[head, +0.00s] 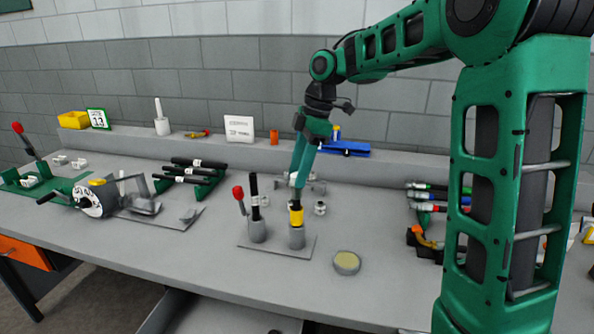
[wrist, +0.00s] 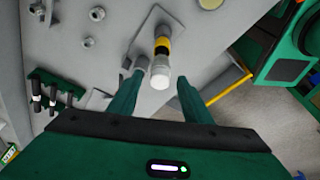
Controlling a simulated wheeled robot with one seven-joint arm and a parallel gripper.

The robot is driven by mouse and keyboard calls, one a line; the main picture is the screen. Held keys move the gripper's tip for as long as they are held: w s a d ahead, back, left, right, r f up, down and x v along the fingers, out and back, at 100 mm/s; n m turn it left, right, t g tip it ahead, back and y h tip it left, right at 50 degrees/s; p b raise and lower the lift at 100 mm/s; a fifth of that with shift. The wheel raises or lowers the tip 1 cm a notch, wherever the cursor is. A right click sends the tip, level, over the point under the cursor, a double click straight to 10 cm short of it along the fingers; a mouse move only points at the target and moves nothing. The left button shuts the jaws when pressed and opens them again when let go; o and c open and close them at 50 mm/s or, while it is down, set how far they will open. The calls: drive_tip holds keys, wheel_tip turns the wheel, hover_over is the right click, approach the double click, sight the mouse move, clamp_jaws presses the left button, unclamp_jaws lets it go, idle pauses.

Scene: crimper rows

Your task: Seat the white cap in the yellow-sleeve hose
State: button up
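The yellow-sleeve hose (head: 296,216) stands upright in a grey cylindrical holder (head: 297,238) on a flat plate. In the wrist view its yellow band (wrist: 161,45) shows between black sections. The white cap (wrist: 160,77) is at the hose's top end, nearest the wrist camera; how deep it sits I cannot tell. My gripper (head: 297,192) points down over this hose. In the wrist view my gripper (wrist: 161,76) is open, its fingers on either side of the cap. A gap shows on both sides, narrower on the left. In the head view the fingers mostly hide the cap.
A black hose (head: 255,198) with a white band stands in a second holder just left, beside a red-knobbed lever (head: 238,193). A round tin (head: 346,262) sits to the right. Racks of dark hoses (head: 190,170) lie left. The front of the bench is clear.

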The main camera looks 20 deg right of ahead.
drive_tip(key=shift+r, duration=0.15)
drive_tip(key=v, duration=1)
drive_tip(key=shift+r, duration=0.15)
drive_tip(key=shift+d, duration=0.1)
drive_tip(key=s+d+f+m+h, duration=0.1)
drive_tip(key=s+d+f+m, duration=0.3)
drive_tip(key=s, duration=0.7)
drive_tip(key=s+d+f+m+h, duration=0.1)
drive_tip(key=s+d+f+m, duration=0.4)
drive_tip(key=s+f+m, duration=0.3)
drive_tip(key=s+d+f+m, duration=0.4)
drive_tip(key=s+f+m, duration=0.2)
drive_tip(key=s+m, duration=0.5)
drive_tip(key=s, duration=0.4)
drive_tip(key=shift+d+f+g+h, duration=0.3)
drive_tip(key=shift+f+h, duration=0.1)
drive_tip(key=shift+w, duration=0.1)
